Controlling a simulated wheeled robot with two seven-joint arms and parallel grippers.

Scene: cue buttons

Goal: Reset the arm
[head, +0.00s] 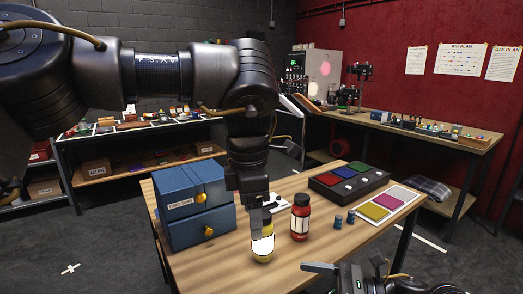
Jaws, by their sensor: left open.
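My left arm reaches in from the left and bends down over the wooden table (205,272). My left gripper (262,232) points down, open, at a yellow bottle with a white label (262,256). The fingers overlap the bottle's upper part in the picture; whether they touch it I cannot tell. My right gripper (345,272) shows partly at the bottom edge, low in front of the table; its jaws are not clear. A dark button box (350,197) with red, blue and green buttons stands at the table's far right side.
A blue drawer unit (195,210) stands at left. A mat with coloured squares (405,195) lies at right. Bare tabletop shows at front left.

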